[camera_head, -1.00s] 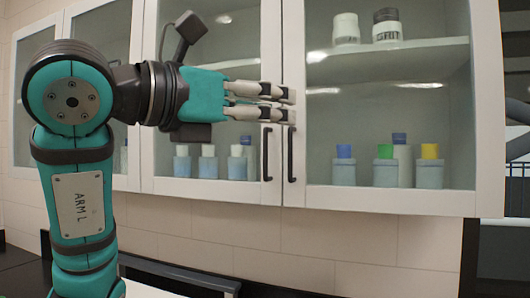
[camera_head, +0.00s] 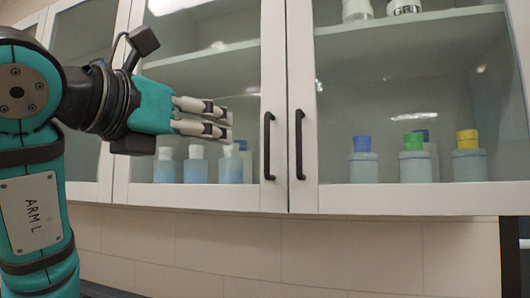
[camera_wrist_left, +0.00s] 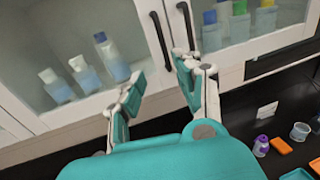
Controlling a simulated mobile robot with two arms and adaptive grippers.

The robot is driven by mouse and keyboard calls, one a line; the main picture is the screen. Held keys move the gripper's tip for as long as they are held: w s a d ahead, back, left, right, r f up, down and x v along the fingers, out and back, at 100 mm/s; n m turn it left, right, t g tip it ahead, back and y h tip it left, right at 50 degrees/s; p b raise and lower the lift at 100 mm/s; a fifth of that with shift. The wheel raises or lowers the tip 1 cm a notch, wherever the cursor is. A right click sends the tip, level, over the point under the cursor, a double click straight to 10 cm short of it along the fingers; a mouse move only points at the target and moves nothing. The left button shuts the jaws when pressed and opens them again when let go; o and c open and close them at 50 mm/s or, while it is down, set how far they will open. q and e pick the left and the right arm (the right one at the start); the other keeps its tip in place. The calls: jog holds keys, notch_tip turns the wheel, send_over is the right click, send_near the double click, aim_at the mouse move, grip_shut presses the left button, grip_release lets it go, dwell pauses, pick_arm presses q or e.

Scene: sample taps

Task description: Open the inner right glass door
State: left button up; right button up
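Two closed glass doors meet at a seam: the left one (camera_head: 274,70) and the right one (camera_head: 301,65). The frames do not settle which is the inner right door. Each has a dark vertical handle beside the seam: the left handle (camera_head: 268,146) and the right handle (camera_head: 299,144). Both handles also show in the left wrist view, left (camera_wrist_left: 161,40) and right (camera_wrist_left: 185,25). My left gripper (camera_head: 230,121) is open and empty, in front of the left door, its tips left of the left handle and apart from it. My right gripper is not in view.
Bottles with blue, green and yellow caps (camera_head: 415,165) stand behind the right glass, and white-capped bottles (camera_head: 195,166) behind the left. Below, a dark counter (camera_wrist_left: 275,105) holds a purple-capped bottle (camera_wrist_left: 261,145), a cup (camera_wrist_left: 300,131) and orange pieces (camera_wrist_left: 279,146).

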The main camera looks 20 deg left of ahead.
aim_at(266, 141)
pick_arm(q)
jog(key=p+x, duration=0.1)
jog(key=x, duration=0.4)
jog(key=p+x, duration=0.2)
jog(key=x, duration=0.2)
jog(key=p+x, duration=0.2)
jog(key=x, duration=0.3)
jog(key=shift+w+d+r, duration=0.2)
jog(key=shift+d, duration=0.15)
jog(key=shift+w+d+p, duration=0.2)
jog(key=shift+w+p, duration=0.2)
jog(key=shift+w, duration=0.1)
jog(key=shift+w+f, duration=0.15)
jog(key=shift+w, duration=0.05)
jog(key=shift+c, duration=0.2)
grip_shut()
